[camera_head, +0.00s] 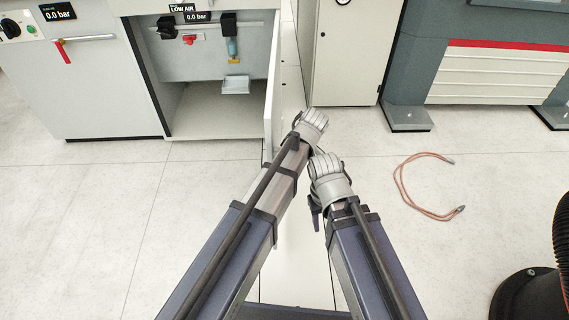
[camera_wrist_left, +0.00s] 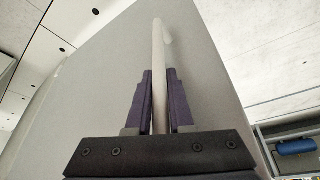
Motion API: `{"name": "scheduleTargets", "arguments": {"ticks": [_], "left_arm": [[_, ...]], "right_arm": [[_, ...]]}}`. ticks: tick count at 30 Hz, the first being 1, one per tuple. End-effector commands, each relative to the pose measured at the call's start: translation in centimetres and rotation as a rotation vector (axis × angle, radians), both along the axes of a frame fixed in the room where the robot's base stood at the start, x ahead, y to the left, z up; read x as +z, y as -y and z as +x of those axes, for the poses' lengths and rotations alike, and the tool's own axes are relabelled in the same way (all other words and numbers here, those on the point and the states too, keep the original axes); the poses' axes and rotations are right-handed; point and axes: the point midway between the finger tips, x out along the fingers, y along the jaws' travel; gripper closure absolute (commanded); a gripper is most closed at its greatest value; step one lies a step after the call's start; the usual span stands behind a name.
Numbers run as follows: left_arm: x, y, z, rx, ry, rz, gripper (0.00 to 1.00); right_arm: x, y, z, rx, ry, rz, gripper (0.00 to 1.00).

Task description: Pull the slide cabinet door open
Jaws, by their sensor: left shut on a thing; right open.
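The cabinet door (camera_head: 272,95) stands swung out, seen nearly edge-on at the right of the open cabinet (camera_head: 215,105) in the head view. In the left wrist view, the door's grey panel (camera_wrist_left: 100,85) fills much of the picture. The dark fingers of my left gripper (camera_wrist_left: 160,85) are shut on a thin pale upright handle (camera_wrist_left: 158,40) in front of the panel. In the head view my left wrist is beside the door and its fingers are hidden. My right gripper (camera_head: 315,213) is open and apart from the door; its fingers show only partly.
Inside the cabinet are dark fittings, a red valve (camera_head: 190,39) and a small tray (camera_head: 236,86). A tall pale cabinet (camera_head: 345,50) and a grey machine (camera_head: 490,60) stand at the right. A copper-coloured hose (camera_head: 403,190) lies on the floor. The floor at left is clear.

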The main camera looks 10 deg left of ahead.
Motion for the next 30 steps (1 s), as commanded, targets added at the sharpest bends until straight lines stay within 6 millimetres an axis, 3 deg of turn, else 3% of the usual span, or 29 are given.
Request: {"name": "scheduleTargets", "arguments": {"ticks": [1, 4, 5, 12, 23, 30], "left_arm": [[-0.1, 0.1, -0.9, 0.002, -0.014, -0.005, 1.0], [-0.1, 0.1, -0.9, 0.002, -0.014, -0.005, 1.0], [-0.1, 0.1, -0.9, 0.002, -0.014, -0.005, 0.79], [-0.1, 0.1, -0.6, 0.002, -0.011, -0.003, 0.52], [0.1, 0.0, -0.3, 0.002, -0.008, -0.001, 0.51], [1.8, -0.7, -0.1, 0.002, -0.008, -0.001, 0.51]], "right_arm": [[-0.1, 0.0, 0.0, 0.0, 0.0, 0.0, 0.5], [-0.1, 0.0, 0.0, 0.0, 0.0, 0.0, 0.5], [-0.1, 0.0, 0.0, 0.0, 0.0, 0.0, 0.5], [0.0, 0.0, 0.0, 0.0, 0.0, 0.0, 0.5], [0.2, 0.0, 0.0, 0.0, 0.0, 0.0, 0.5], [1.8, 0.0, 0.0, -0.001, -0.001, 0.002, 0.5]]}}
